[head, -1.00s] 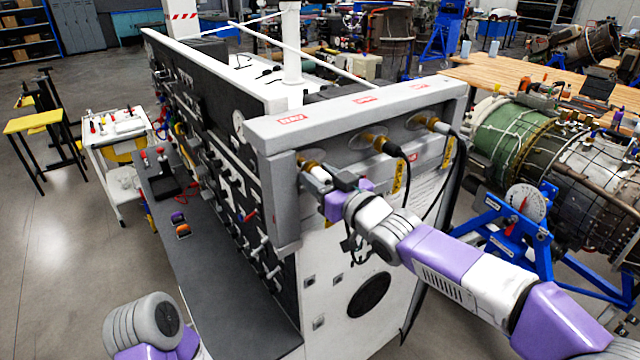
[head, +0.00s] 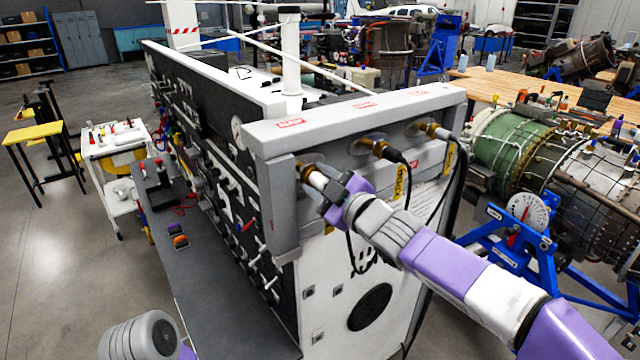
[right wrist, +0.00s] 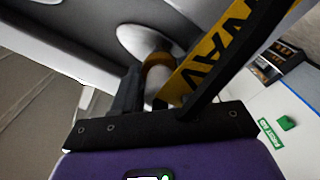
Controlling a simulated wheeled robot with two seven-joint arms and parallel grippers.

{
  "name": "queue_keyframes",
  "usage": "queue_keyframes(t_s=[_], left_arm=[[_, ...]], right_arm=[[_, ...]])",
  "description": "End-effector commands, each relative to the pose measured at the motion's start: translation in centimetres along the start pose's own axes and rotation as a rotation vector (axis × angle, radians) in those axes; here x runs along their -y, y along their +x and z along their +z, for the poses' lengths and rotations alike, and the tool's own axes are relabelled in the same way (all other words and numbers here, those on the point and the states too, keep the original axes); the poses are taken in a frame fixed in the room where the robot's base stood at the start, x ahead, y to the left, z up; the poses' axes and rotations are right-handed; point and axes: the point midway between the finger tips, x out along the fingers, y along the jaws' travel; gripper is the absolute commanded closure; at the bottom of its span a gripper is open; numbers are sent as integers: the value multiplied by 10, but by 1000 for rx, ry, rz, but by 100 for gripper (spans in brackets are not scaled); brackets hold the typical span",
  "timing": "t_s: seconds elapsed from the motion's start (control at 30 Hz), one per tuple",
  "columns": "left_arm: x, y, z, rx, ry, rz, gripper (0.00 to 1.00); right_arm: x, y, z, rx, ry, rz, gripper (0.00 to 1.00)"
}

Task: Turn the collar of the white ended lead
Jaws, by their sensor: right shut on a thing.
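The white ended lead (head: 317,180) is plugged into the leftmost brass socket on the panel under the grey hood. Its brass collar (head: 307,171) shows at the socket, and in the right wrist view the collar (right wrist: 157,72) lies between my dark fingers. My right gripper (head: 328,189) is shut on this lead at its collar end; the fingers partly hide it, so the exact contact is hard to see. A yellow tag with black letters (right wrist: 222,45) hangs beside it and passes behind one finger. My left gripper is out of view.
A black ended lead (head: 392,153) and a grey ended lead (head: 440,133) are plugged in to the right, with yellow tags hanging below. The grey hood (head: 350,118) overhangs the sockets. A dark bench shelf (head: 215,290) runs along the left side.

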Motion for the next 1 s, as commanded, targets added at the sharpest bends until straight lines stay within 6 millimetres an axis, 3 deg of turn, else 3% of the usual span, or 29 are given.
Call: queue_keyframes(t_s=[0.6,0.63,0.7,0.8,1.0], left_arm=[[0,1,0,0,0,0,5],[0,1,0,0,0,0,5],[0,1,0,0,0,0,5],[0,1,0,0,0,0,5],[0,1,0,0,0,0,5]], right_arm=[[0,0,0,0,-41,0,88],[0,0,0,0,-41,0,53],[0,0,0,0,-41,0,42],[0,0,0,0,-40,0,31],[0,0,0,0,-39,0,31]])
